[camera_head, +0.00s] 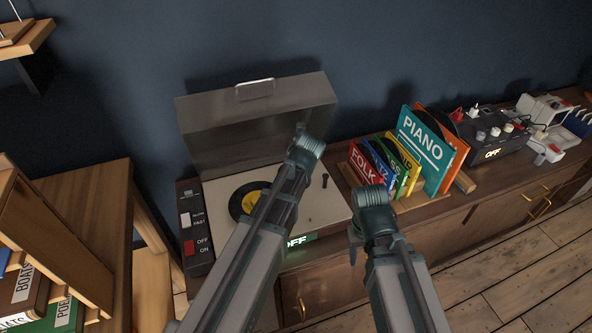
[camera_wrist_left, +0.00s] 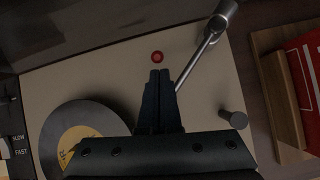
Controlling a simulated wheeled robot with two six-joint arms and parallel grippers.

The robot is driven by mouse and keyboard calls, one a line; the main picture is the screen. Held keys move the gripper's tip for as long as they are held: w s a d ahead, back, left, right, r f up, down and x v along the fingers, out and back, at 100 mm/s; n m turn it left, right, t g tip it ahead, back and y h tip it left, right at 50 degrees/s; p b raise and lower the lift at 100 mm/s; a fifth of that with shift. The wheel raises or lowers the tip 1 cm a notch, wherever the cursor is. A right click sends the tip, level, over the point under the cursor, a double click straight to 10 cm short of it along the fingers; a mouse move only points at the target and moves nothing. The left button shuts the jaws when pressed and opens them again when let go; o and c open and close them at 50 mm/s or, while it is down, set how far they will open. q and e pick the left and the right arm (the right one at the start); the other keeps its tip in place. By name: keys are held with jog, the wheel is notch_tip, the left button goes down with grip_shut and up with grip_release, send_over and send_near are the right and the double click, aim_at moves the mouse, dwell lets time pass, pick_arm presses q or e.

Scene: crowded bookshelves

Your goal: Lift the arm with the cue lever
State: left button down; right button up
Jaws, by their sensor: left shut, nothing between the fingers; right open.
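The turntable (camera_head: 314,205) has a pale deck, with its lid (camera_head: 258,125) raised. A black record with a yellow label (camera_head: 243,203) lies on it and also shows in the left wrist view (camera_wrist_left: 62,128). In that view the metal tonearm (camera_wrist_left: 206,47) slants down behind my left gripper (camera_wrist_left: 160,72), which is shut and empty over the deck. A small red round part (camera_wrist_left: 157,57) is just beyond its tips. A short dark post (camera_wrist_left: 231,119) stands right; I cannot tell which part is the cue lever. My right gripper (camera_head: 354,246) is open, in front of the cabinet.
A switch panel (camera_head: 194,225) lines the turntable's left side. A rack of upright record sleeves (camera_head: 400,160) stands close on the right, with a dark mixer-like device (camera_head: 488,133) beyond. A wooden shelf unit with books (camera_head: 60,240) is at left. Bare floor (camera_head: 530,280) lies front right.

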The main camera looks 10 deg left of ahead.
pick_arm(q)
jog(key=shift+w+a+r, duration=0.1)
dwell(0.5)
jog(key=shift+w+a+r+p, duration=0.2)
jog(key=shift+w+r+p, duration=0.1)
jog(key=shift+p, duration=0.1)
dwell(0.3)
jog(key=shift+w+a+r+p, duration=0.35)
jog(key=shift+w+p, duration=0.05)
jog(key=shift+w, duration=0.2)
jog(key=shift+w+a+r, duration=0.25)
jog(key=shift+w+a, duration=0.4)
jog(key=shift+w, duration=0.3)
jog(key=shift+s, duration=0.1)
jog(key=shift+r+p, duration=0.1)
jog(key=shift+p, duration=0.25)
jog(key=shift+r+p, duration=0.75)
